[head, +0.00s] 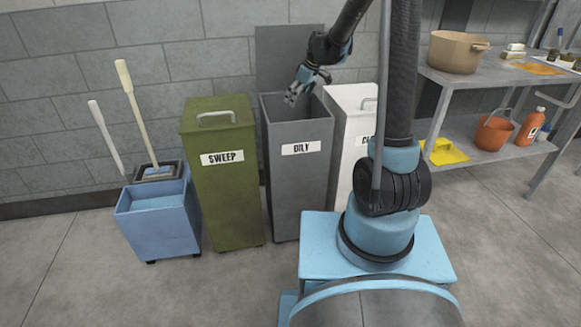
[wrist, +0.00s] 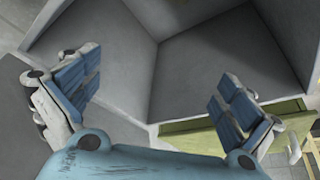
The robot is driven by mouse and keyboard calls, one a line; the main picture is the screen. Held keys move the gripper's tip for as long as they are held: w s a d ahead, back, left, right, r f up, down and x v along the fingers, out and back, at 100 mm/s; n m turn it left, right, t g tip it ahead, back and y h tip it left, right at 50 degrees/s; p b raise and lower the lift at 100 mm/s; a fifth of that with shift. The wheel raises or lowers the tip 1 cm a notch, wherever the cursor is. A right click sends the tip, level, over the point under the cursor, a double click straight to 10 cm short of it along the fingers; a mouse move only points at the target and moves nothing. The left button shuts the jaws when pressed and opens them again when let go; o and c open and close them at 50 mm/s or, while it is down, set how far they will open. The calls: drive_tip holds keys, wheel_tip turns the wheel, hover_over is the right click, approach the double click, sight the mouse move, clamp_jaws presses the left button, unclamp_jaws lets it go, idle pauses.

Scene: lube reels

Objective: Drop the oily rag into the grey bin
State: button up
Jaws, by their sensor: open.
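The grey bin (head: 300,170) labelled "OILY" stands against the wall with its lid raised behind it and its top open. My gripper (head: 291,97) is at the bin's mouth, fingers pointing down. In the wrist view my gripper (wrist: 158,75) has its two blue-padded fingers wide apart with nothing between them. Beyond the fingers the grey inner walls of the bin (wrist: 215,65) show. The oily rag is not seen in either view; the bottom of the bin is hidden in the head view.
A green "SWEEP" bin (head: 217,180) stands left of the grey bin and a white bin (head: 348,130) right of it, both closed. A blue mop bucket (head: 160,225) is further left. A metal shelf (head: 480,75) with a pot (head: 455,52) is at right.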

drive_tip(key=shift+r, duration=0.1)
drive_tip(key=v, duration=1.1)
drive_tip(key=shift+d+r, duration=0.2)
drive_tip(key=shift+r, duration=0.1)
drive_tip(key=shift+s, duration=0.15)
